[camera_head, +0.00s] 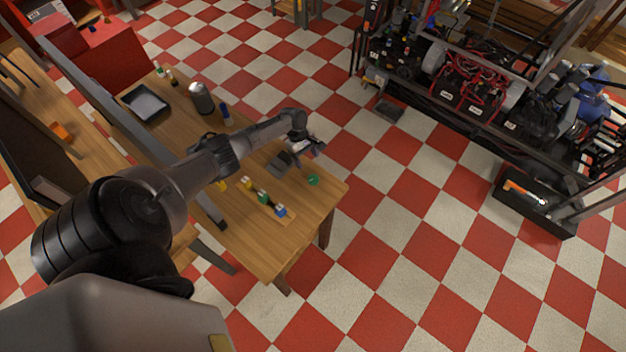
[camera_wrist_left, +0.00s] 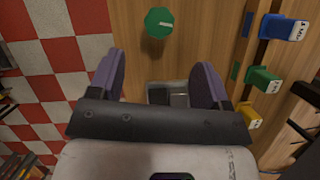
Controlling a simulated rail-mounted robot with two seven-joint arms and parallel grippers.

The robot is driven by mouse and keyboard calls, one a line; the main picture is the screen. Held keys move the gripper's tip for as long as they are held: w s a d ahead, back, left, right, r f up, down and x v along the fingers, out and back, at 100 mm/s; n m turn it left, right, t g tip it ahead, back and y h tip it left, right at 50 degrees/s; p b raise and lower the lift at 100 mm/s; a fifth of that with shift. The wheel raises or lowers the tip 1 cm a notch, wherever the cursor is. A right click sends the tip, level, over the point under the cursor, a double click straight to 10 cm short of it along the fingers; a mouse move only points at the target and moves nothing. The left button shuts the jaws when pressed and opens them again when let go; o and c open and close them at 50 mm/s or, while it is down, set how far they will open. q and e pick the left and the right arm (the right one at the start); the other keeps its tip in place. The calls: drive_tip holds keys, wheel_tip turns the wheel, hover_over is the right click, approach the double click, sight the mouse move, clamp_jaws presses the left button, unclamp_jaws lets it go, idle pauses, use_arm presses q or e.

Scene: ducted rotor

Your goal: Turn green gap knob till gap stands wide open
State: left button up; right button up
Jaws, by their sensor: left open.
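The green knob (camera_wrist_left: 159,22) is a many-sided disc with a pale line on its face. It lies on the wooden table top, and it also shows near the table's right edge in the head view (camera_head: 313,180). My left gripper (camera_wrist_left: 160,66) is open and empty, and its two purple-grey fingers stand apart. In the left wrist view the knob is beyond the fingertips and not between them. A grey metal piece (camera_wrist_left: 168,94) shows between the fingers, partly hidden by the gripper body. I cannot tell how wide any gap stands. My right gripper is not in view.
Yellow, green and blue (camera_head: 281,211) blocks stand in a row near the table's front. A dark tray (camera_head: 146,103), a grey canister (camera_head: 201,98) and small bottles stand at the far end. A cluttered rack (camera_head: 470,85) stands across the checkered floor.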

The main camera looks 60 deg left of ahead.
sight(314, 179)
use_arm(q)
drive_tip(key=b+x, duration=0.7)
drive_tip(key=x, duration=0.3)
drive_tip(key=shift+f, duration=0.15)
drive_tip(key=c, duration=0.9)
